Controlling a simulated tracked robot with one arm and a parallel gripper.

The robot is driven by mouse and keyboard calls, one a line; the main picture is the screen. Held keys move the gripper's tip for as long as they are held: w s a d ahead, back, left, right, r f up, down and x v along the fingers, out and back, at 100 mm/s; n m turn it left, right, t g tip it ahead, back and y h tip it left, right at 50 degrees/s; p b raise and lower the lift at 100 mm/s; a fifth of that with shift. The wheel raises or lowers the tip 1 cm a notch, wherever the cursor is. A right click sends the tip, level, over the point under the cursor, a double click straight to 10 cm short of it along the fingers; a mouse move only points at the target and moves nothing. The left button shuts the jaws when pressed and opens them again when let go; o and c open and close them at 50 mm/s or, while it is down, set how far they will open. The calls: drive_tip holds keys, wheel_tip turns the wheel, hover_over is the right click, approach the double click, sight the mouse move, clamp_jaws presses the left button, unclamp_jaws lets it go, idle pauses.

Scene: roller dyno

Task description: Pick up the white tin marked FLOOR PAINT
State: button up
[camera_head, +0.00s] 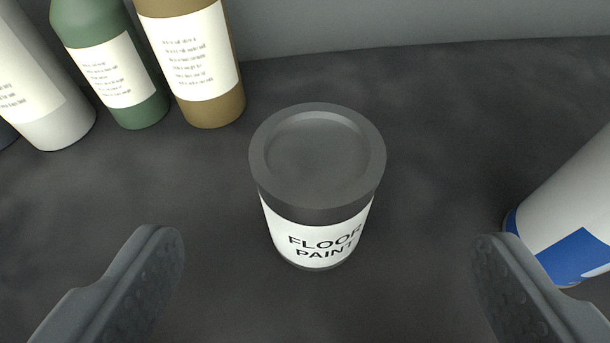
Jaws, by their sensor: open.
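The white tin marked FLOOR PAINT (318,238) stands upright on the dark surface in the middle of the view. It has a dark grey lid with a raised rim, and its label faces me. My gripper (322,260) is open, with one dark finger at the lower left and the other at the lower right. The tin stands between and a little beyond the fingertips, with a gap on both sides. Neither finger touches it.
A green bottle (112,70), a brown bottle (195,60) and a pale grey bottle (45,100) stand at the back left. A white and blue container (575,215) stands at the right, close to the right finger. A grey wall (400,20) runs behind. The dark surface (450,130) is clear around the tin.

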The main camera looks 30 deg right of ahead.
sight(318, 167)
drive_tip(key=x, duration=0.4)
drive_tip(key=shift+w+d+f, duration=0.1)
drive_tip(key=shift+w+f, duration=0.05)
drive_tip(key=shift+r+x, duration=0.2)
drive_tip(key=shift+x, duration=2.8)
drive_tip(key=shift+w, duration=0.1)
drive_tip(key=c, duration=1.3)
